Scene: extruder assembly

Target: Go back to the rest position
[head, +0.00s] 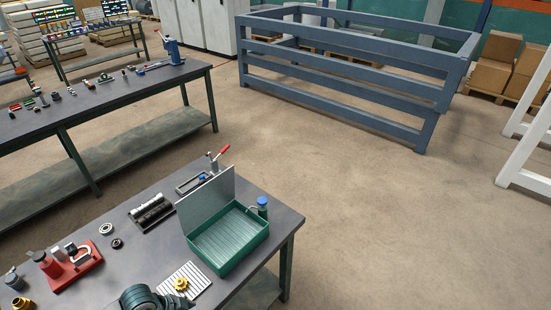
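Neither of my grippers shows in the head view. The near workbench (150,262) has a dark top. A green box (228,240) with a raised grey lid and a ribbed inside stands at its right end. A red fixture (72,265) with metal parts stands at the left. A yellow part (181,284) is on a striped white plate (190,277). A dark tray (153,212) holds cylindrical parts, with rings (106,229) beside it. A dark, rounded, ribbed body (150,298) is cut off by the bottom edge; I cannot tell what it is.
A red-handled clamp device (213,162) and a blue-capped bottle (262,207) flank the green box. A second long bench (100,100) with small parts stands behind. A blue-grey rail frame (340,75) stands at the back. The floor (390,220) to the right is clear.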

